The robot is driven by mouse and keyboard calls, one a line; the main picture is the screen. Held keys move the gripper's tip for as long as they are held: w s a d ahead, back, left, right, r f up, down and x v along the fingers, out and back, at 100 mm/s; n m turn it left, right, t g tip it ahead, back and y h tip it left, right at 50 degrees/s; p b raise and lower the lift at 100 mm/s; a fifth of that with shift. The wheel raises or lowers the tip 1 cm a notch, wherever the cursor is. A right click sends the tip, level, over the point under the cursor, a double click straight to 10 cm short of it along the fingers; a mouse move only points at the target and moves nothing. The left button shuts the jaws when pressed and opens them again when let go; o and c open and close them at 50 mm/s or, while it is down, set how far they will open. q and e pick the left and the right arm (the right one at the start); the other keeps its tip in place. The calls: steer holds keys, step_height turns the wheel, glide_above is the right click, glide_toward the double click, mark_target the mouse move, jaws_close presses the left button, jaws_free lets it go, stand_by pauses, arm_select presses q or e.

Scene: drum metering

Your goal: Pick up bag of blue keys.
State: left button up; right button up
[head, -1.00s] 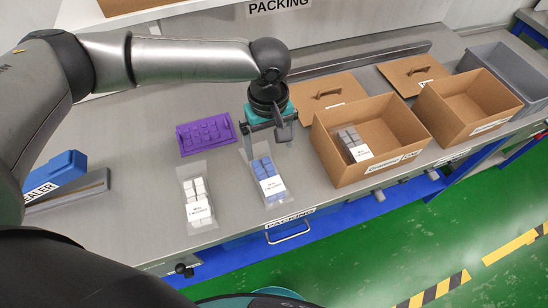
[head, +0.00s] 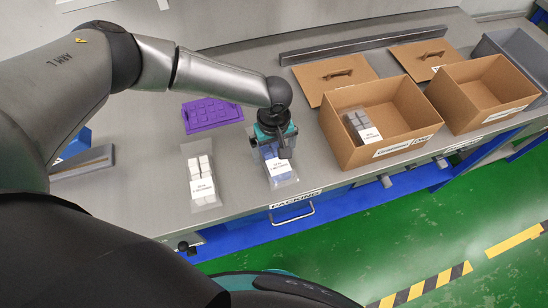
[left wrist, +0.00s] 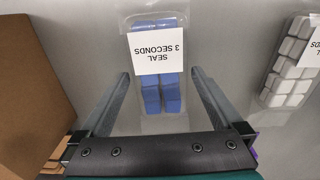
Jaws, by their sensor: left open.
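The bag of blue keys (head: 277,165) is a clear bag with blue keys and a white label, lying on the grey bench. In the left wrist view the bag (left wrist: 172,95) lies ahead, and its label reads "SEAL 3 SECONDS". My left gripper (head: 272,155) is above the bag and hides part of it in the head view. In the left wrist view its two open fingers (left wrist: 160,78) are apart, one on each side of the bag's lower part. Nothing is held. I cannot tell the exact height over the bench. My right gripper is not in view.
A bag of white keys (head: 201,178) lies to the left, and a purple tray (head: 212,114) behind it. A cardboard box (head: 345,148) with a bag of grey keys (head: 362,126) stands close to the right. Another open box (head: 470,110) is beyond it.

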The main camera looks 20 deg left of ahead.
arm_select(q)
steer(key=shift+f, duration=0.75)
steer(key=shift+c, duration=0.4)
steer(key=c, duration=1.2)
